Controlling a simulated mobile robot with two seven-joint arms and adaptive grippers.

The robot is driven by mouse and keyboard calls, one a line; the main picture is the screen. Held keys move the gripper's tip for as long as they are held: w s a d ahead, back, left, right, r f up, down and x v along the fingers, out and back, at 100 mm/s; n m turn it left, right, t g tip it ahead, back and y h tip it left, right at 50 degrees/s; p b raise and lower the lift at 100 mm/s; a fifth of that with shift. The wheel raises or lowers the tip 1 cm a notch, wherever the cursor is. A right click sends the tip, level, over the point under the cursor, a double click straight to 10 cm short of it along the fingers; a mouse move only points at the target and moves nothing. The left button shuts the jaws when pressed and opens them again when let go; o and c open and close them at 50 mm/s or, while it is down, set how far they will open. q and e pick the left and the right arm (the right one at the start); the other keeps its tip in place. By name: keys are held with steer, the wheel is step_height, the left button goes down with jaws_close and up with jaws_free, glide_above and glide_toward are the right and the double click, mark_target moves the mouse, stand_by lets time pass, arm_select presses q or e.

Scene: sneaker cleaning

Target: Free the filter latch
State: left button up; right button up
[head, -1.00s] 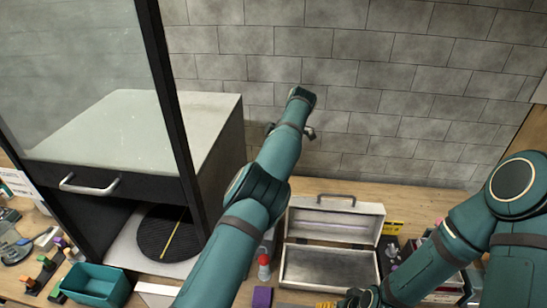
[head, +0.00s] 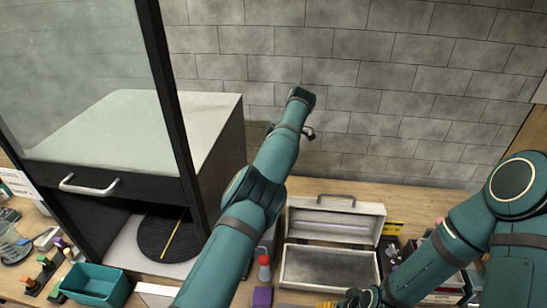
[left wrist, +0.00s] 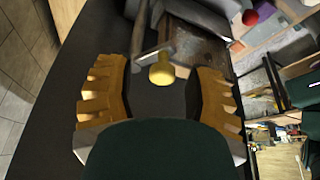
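In the left wrist view, a yellow round knob (left wrist: 162,73), perhaps the filter latch, sits at the end of a short grey bar. My left gripper (left wrist: 160,92) is open, with one orange ridged finger on each side of the knob and a visible gap to both. I cannot tell how deep the knob lies between the fingers. In the head view, my left forearm hides most of that gripper and the knob. My right gripper (head: 355,298) is at the bottom edge, partly cut off; its fingers are not clear.
A black cabinet (head: 228,165) with a glass front and handle stands at left, a round dark pad (head: 165,238) inside its lower opening. An open metal box (head: 334,218), a red-capped bottle (head: 264,268) and a teal bin (head: 95,285) stand on the wooden bench. The brick wall is behind.

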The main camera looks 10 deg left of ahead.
arm_select(q)
steer(key=shift+s+r+m, duration=0.1)
steer(key=shift+s+m, duration=0.05)
steer(key=shift+m, duration=0.25)
